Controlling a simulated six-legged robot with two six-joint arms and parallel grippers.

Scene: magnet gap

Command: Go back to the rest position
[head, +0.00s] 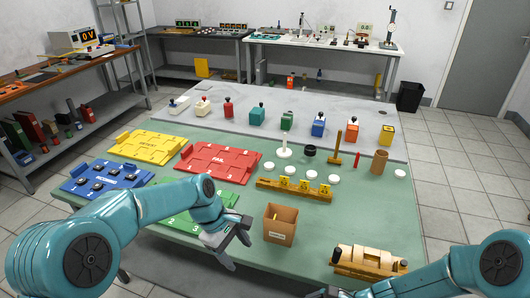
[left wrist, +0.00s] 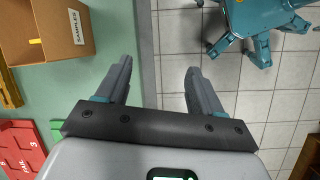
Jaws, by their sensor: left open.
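My left gripper (head: 232,250) hangs over the front edge of the green table, left of the cardboard samples box (head: 281,224). In the left wrist view its two grey fingers (left wrist: 158,78) stand wide apart with nothing between them. The table edge and tiled floor lie beneath them. The samples box (left wrist: 62,30) is at the upper left there, apart from the fingers. My right arm comes in at the lower right of the head view. Only a dark bit of its gripper (head: 325,293) shows at the bottom edge, too cut off to read.
The green table (head: 390,222) holds a yellow tray (head: 147,147), a red tray (head: 218,160), a blue tray (head: 107,181) and a green tray, partly behind my left arm. A brass fixture (head: 368,262) lies near the front right. Several coloured blocks stand along the back.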

